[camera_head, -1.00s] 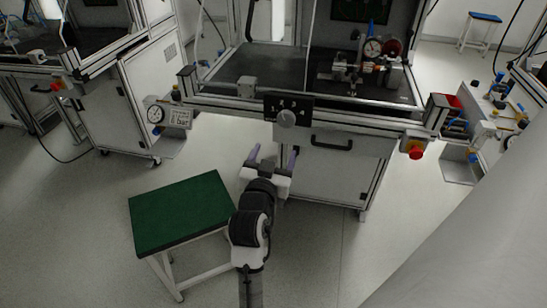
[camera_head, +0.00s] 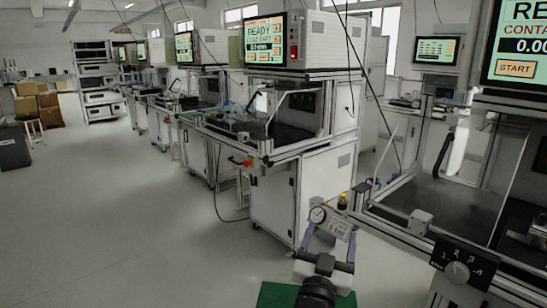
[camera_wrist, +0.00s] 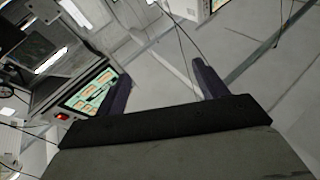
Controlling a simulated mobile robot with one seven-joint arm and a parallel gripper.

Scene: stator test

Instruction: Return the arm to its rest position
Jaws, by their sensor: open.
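My gripper (camera_head: 324,246) is at the lower middle of the head view, seen from behind. Its two purple-grey fingers stand apart with nothing between them. It is in front of the pressure gauge on the near test bench's corner, and I cannot tell the gap between them. In the wrist view my gripper (camera_wrist: 162,85) also shows open and empty. That view is strongly tilted, with a bench screen (camera_wrist: 92,95) behind the left finger.
The near test bench (camera_head: 440,200) stands at the right, with a dial on its front. A second bench (camera_head: 300,190) stands behind the gripper. A green-topped stool (camera_head: 275,292) is at the bottom, partly hidden by my arm. The floor (camera_head: 120,220) at left is clear.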

